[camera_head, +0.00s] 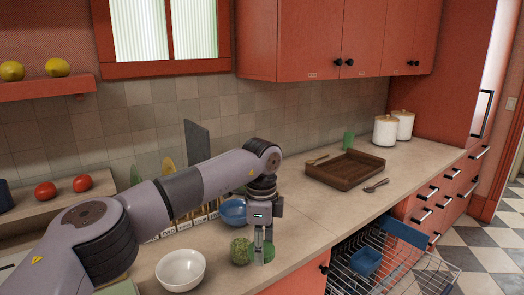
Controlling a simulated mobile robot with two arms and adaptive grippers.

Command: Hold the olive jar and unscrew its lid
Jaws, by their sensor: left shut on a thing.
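The olive jar (240,251) is a speckled green, rounded thing at the counter's front edge. My left gripper (262,247) points down from above and is shut on it, with the speckled part showing left of the fingers. A plain green piece (269,252) shows just right of the fingers; I cannot tell whether it is the lid. The fingers hide the middle. Whether the jar touches the counter is unclear. My right gripper is out of view.
A white bowl (180,270) stands left of the jar, and a blue bowl (232,211) behind it. A brown tray (345,169) and a spoon (376,185) lie farther right. An open dishwasher rack (405,270) is below right. The counter (300,220) between is clear.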

